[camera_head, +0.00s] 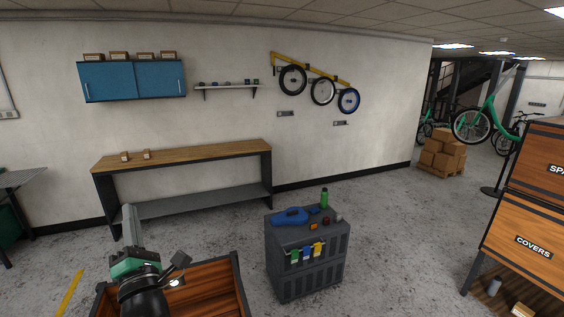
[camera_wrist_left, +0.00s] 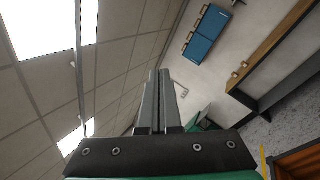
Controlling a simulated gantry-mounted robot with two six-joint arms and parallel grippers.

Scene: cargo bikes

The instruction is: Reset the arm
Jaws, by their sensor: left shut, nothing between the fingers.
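My left gripper (camera_head: 129,217) stands in the lower left of the head view, with its fingers pointing up. In the left wrist view the two grey fingers (camera_wrist_left: 154,100) lie together, shut with nothing between them. It is in the air over the left part of a wooden box (camera_head: 205,285) at the bottom edge, touching nothing that I can see. My right gripper is in neither view.
A grey cart (camera_head: 307,262) with a blue item (camera_head: 290,216) and a green bottle (camera_head: 324,198) stands right of the box. A workbench (camera_head: 185,155) is by the wall. A wooden cabinet (camera_head: 530,225) is at the far right. Open floor (camera_head: 410,240) lies between cart and cabinet.

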